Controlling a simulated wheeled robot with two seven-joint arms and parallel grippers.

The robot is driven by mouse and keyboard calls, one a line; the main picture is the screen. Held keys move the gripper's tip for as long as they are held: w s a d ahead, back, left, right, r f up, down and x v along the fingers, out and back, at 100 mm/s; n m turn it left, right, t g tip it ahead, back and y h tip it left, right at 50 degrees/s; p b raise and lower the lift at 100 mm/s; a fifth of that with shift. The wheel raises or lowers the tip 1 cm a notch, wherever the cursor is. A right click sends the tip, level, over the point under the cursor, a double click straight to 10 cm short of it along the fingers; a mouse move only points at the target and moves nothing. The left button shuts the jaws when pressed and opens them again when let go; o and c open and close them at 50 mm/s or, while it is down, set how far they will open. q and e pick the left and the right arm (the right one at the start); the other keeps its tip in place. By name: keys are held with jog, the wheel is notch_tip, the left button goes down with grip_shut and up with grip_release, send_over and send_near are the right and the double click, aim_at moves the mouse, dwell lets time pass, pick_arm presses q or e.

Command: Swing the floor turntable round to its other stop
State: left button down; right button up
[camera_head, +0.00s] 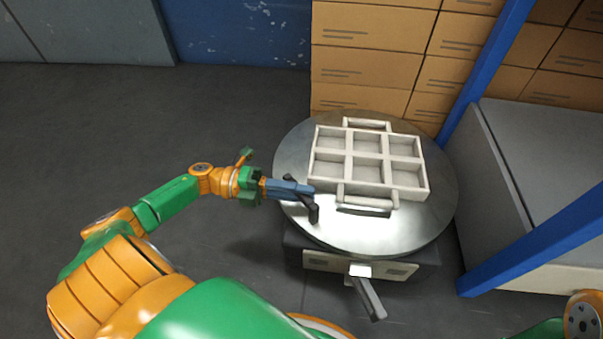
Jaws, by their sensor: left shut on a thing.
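The floor turntable (440,185) is a round grey metal disc on a low dark base. A dark handle (313,212) stands at the disc's left front rim. My left gripper (303,191) reaches in from the left and is shut on this handle; its fingers partly hide it. A white tray (427,192) with several empty compartments and a grip bar at its far and near sides lies on the disc. My right arm shows only at the bottom right corner; its gripper is out of view.
A lever (368,294) juts forward from the base's front. Stacked cardboard boxes (370,65) stand right behind the disc. Blue posts (487,65) and a grey block (540,150) close off the right. The dark floor (90,130) at left is clear.

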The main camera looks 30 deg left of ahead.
pick_arm(q)
jog(key=shift+w+a, duration=0.15)
jog(key=c, duration=0.8)
grip_release()
jog(key=shift+o, duration=0.2)
jog(key=v, duration=0.7)
